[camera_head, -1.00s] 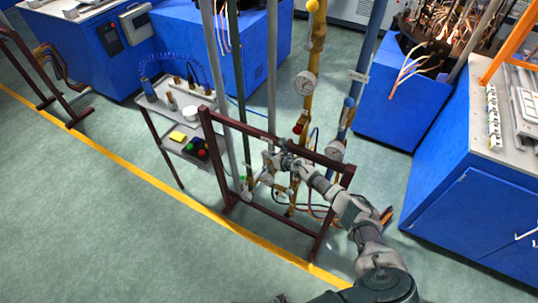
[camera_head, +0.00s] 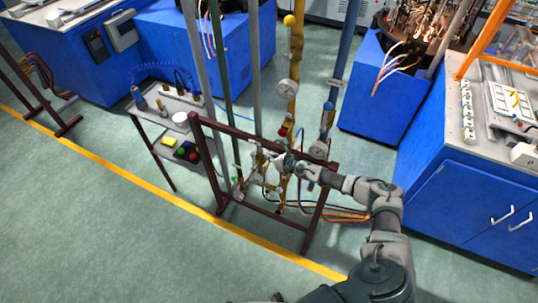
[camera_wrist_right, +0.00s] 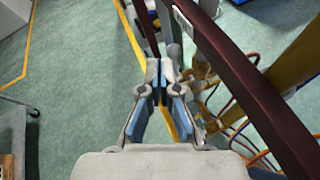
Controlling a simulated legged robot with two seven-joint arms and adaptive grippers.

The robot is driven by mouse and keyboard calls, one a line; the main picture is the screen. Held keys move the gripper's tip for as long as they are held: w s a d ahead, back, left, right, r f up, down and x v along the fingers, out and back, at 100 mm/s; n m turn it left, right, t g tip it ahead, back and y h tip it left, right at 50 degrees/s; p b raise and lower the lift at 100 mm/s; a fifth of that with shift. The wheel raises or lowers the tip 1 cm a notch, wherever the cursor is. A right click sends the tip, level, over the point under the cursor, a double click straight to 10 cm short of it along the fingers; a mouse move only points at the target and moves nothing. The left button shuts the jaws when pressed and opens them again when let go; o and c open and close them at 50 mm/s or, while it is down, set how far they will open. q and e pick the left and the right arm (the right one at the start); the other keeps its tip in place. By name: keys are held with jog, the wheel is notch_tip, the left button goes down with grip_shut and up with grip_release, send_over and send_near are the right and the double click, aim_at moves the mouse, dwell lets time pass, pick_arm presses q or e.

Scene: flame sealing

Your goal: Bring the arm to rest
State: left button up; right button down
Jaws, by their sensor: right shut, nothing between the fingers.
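My right arm (camera_head: 345,183) reaches in from the bottom right of the head view toward the dark red pipe frame (camera_head: 247,132). My right gripper (camera_head: 284,165) is at the frame's top bar, near the yellow pipe (camera_head: 295,60) and its valves. In the right wrist view the gripper (camera_wrist_right: 160,70) has its blue-padded fingers together with nothing between them. The dark red bar (camera_wrist_right: 245,75) runs close along the right of the fingers there. Whether they touch it I cannot tell. My left gripper is not in view.
Gauges (camera_head: 288,88), a blue pipe (camera_head: 340,60) and hoses crowd the frame. A grey trolley (camera_head: 155,120) with small items stands to its left. Blue cabinets (camera_head: 465,205) stand at the right. The green floor (camera_head: 110,235) is clear at the lower left.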

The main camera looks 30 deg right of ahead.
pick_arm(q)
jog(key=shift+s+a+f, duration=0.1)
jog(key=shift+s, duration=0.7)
pick_arm(e)
jog(key=shift+s+a+r, duration=0.15)
jog(key=shift+a, duration=0.15)
